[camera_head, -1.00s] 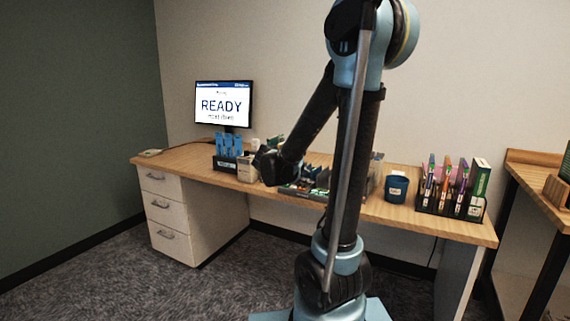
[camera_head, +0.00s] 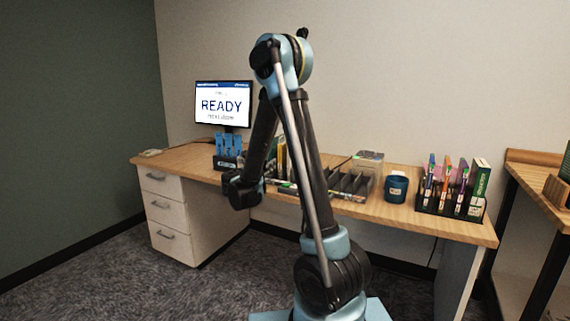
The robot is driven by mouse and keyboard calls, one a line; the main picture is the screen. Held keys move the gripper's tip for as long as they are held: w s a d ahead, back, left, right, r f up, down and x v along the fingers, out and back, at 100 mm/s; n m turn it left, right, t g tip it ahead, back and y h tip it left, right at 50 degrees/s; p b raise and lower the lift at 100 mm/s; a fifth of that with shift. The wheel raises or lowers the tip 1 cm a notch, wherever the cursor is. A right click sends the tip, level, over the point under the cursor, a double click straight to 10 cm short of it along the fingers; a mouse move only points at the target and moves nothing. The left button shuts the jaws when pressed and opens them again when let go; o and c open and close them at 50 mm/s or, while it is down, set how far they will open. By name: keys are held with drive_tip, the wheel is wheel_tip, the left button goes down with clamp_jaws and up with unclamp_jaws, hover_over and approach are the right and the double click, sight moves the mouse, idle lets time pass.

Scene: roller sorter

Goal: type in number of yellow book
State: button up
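No book is clearly readable as the yellow one. Several upright books or folders with coloured spines stand in a black rack (camera_head: 433,205) at the right of the desk. A thin yellowish upright edge (camera_head: 282,152) shows mid-desk, partly hidden behind my arm. A monitor (camera_head: 223,104) at the back left reads "READY" with smaller, unclear text below. A small pale device (camera_head: 150,153) lies at the desk's left end; I cannot tell whether it has keys. My gripper (camera_head: 243,192) is dark, points down in front of the desk's front edge, and its fingers are too small to judge.
A dark organizer with slots (camera_head: 350,187) sits mid-desk, with a box (camera_head: 368,163) behind it. A blue cup (camera_head: 396,187) stands right of it. A dark holder with blue items (camera_head: 229,150) is below the monitor. A second wooden table (camera_head: 530,160) is at the right.

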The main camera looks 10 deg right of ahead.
drive_tip(key=x, duration=1.6)
drive_tip(key=shift+d+r, duration=0.1)
drive_tip(key=shift+d, duration=0.05)
clamp_jaws()
